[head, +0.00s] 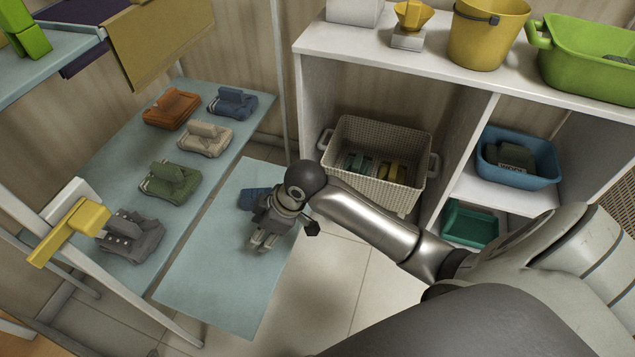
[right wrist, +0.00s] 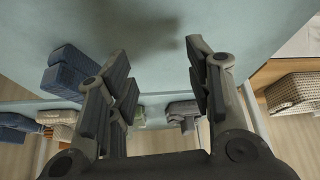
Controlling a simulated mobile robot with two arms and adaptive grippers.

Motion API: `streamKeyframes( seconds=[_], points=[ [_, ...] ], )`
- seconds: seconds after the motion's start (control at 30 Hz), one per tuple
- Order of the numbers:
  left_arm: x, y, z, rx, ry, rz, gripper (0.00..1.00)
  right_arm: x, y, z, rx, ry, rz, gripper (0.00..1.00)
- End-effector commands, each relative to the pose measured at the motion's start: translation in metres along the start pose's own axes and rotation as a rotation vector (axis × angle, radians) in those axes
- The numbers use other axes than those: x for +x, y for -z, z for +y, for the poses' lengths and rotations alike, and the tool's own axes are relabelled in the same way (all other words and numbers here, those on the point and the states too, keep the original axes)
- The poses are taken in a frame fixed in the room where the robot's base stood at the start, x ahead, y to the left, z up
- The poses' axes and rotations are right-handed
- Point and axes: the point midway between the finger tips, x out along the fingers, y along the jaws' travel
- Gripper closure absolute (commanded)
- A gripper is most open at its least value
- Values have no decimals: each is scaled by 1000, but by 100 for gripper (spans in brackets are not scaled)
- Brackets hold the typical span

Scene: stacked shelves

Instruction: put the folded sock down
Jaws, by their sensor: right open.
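A blue folded cloth (head: 254,198), which looks like the folded sock, lies on the light blue lower board (head: 215,290), partly hidden by my right gripper (head: 264,240). In the right wrist view the blue folded cloth (right wrist: 70,75) sits left of the fingers, outside the gap between them. My right gripper (right wrist: 163,80) is open and empty, with bare light blue surface beyond its fingertips. I cannot tell exactly how far it is above the board. My left gripper does not show.
Several folded cloths, including an orange one (head: 172,108) and a grey one (head: 131,236), lie on the higher blue shelf at left. A white shelf unit (head: 450,65) at right holds a woven basket (head: 360,135) and a blue bin (head: 517,158). The board's front part is clear.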

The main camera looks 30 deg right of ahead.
Motion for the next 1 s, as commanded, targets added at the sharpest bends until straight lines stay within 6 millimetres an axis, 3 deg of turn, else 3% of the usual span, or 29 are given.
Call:
streamKeyframes(
  seconds=[0.03,0.1,0.33,0.6,1.0],
  points=[
    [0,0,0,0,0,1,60,2,-8,-18,42,-9,18,52],
    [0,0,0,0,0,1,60,-1,-17,-34,106,-38,40,52],
    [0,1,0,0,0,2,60,-29,-60,-67,353,-178,85,52],
    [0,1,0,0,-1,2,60,-71,-107,-75,560,-336,81,52],
    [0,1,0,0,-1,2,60,-79,-115,-75,589,-366,77,52]
  ],
)
